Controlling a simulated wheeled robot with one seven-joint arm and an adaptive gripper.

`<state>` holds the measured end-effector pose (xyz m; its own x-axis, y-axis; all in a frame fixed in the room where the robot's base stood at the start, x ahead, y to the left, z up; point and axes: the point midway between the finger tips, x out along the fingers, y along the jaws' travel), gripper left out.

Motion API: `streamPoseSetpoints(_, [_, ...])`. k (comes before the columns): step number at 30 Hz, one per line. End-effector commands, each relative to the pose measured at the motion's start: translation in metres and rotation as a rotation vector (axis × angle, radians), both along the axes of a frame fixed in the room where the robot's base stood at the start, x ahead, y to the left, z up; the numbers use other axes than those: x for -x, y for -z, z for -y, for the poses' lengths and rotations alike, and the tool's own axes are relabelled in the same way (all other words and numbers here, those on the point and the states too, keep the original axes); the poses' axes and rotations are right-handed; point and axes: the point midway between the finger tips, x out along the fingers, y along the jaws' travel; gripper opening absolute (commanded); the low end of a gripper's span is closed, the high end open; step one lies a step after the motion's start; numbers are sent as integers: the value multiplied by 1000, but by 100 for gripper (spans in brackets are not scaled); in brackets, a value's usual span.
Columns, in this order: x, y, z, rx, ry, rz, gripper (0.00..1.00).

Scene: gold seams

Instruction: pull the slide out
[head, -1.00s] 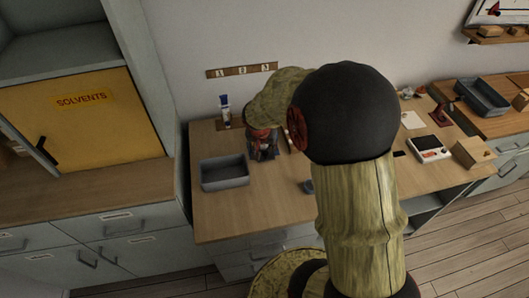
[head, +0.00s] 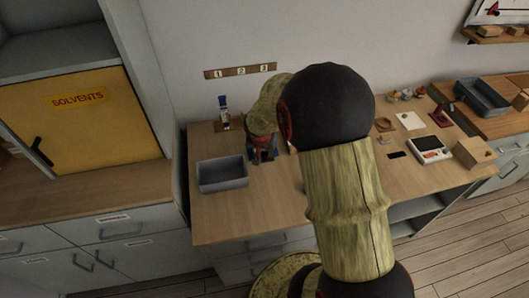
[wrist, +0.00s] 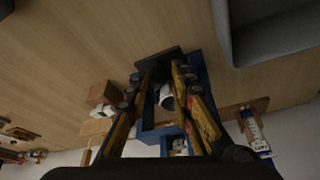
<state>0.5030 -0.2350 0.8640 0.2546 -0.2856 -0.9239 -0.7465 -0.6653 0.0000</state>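In the wrist view, a blue fixture (wrist: 203,72) stands on the wooden bench. A white rounded part (wrist: 166,97) sits within it, and a dark bar (wrist: 158,62) lies at its far side. I cannot tell which part is the slide. My gripper (wrist: 163,70) reaches over the fixture, its two fingers apart on either side of the white part. Whether the fingers touch anything is unclear. In the head view, my gripper (head: 263,150) is low over the bench, right of the grey tray, and my arm hides most of the fixture.
A grey tray (head: 222,174) stands left of the gripper. A holder with a blue-and-white tube (head: 223,112) is behind it. A wall strip numbered 1, 2, 3 (head: 240,71) hangs above. A white device (head: 429,149) and a box (head: 475,153) are at the right. The front left of the bench is clear.

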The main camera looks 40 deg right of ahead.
Motion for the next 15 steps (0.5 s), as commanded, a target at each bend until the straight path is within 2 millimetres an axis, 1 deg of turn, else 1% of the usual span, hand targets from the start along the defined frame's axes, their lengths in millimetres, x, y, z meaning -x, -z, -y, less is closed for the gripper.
streamPoseSetpoints(2, [0, 0, 0, 0, 0, 0, 17])
streamPoseSetpoints(11, [0, 0, 0, 0, 0, 0, 0])
streamPoseSetpoints(15, [0, 0, 0, 0, 0, 0, 0])
